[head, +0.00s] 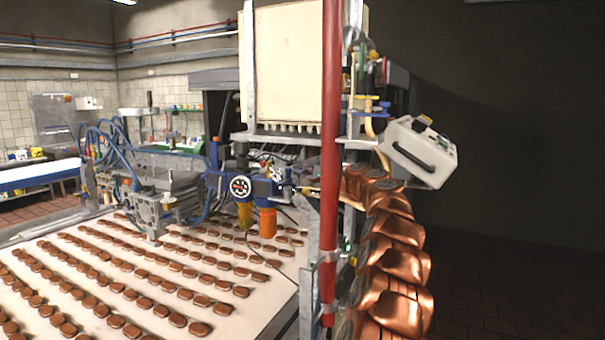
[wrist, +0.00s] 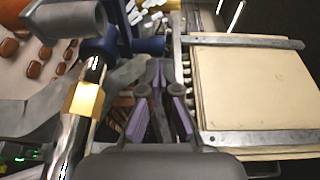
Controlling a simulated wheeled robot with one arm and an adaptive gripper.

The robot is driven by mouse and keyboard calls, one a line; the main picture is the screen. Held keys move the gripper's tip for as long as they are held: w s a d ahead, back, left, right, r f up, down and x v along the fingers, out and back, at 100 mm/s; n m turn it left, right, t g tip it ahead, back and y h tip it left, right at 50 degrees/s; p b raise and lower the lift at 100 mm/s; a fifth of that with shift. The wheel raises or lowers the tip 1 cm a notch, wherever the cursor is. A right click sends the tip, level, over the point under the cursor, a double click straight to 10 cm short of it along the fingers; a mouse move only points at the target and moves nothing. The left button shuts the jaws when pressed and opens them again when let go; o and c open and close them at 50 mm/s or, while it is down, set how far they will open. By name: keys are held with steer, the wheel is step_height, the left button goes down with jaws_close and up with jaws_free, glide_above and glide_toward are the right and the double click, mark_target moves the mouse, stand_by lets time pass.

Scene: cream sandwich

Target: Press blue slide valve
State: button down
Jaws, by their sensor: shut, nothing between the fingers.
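A blue valve assembly (head: 262,187) with a round gauge and orange bowls sits left of the red post in the head view. In the wrist view, a dark blue cylindrical part (wrist: 150,46), which looks like the slide valve, lies just ahead of the fingertips. My gripper (wrist: 159,72) is shut and empty, its purple-sided fingers pointing at that blue part. I cannot tell whether the tips touch it. In the head view my copper arm reaches in from the right; the red post hides part of its end.
The red post (head: 330,150) stands close beside my arm. A brass fitting (wrist: 85,100) on a metal pipe is left of my fingers, and a cream panel (wrist: 250,90) is to the right. A belt (head: 275,292) carries rows of brown biscuits. A pale box (head: 420,152) hangs at the right.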

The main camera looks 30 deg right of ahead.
steer(key=shift+w+a, duration=0.15)
steer(key=shift+a, duration=0.1)
steer(key=d+b+v, duration=0.1)
steer(key=b+v, duration=0.1)
steer(key=v, duration=0.9)
steer(key=d+b+v, duration=0.2)
steer(key=b+v, duration=0.1)
steer(key=v, duration=0.9)
steer(key=shift+w, duration=0.3)
